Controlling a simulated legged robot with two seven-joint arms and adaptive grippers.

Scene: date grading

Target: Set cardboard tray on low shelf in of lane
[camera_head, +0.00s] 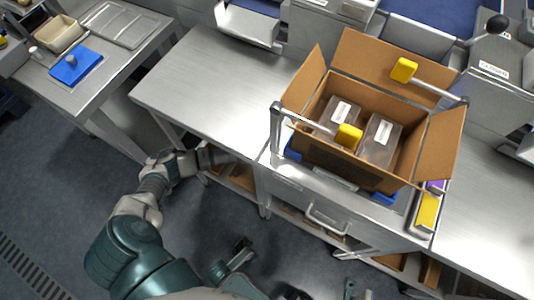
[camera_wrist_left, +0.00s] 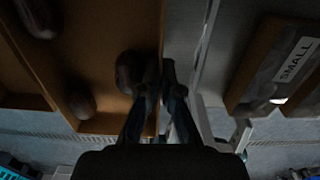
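My left gripper (camera_head: 222,157) reaches in at the low shelf under the left bench's right end. In the left wrist view, its fingers (camera_wrist_left: 160,85) are close together on both sides of the wall of a brown cardboard tray (camera_wrist_left: 98,123), one inside and one outside. The tray holds dark oval dates (camera_wrist_left: 83,104). The tray's far parts run out of that view. In the head view, brown cardboard on the low shelf (camera_head: 240,178) is partly hidden by the bench and gripper.
In the left wrist view a tray labelled SMALL (camera_wrist_left: 262,95) lies to the right, past a metal rail (camera_wrist_left: 205,50). An open cardboard box (camera_head: 330,160) with clear containers stands on the bench. The left benchtop (camera_head: 205,85) is mostly bare. A drawer handle (camera_head: 327,218) projects in front.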

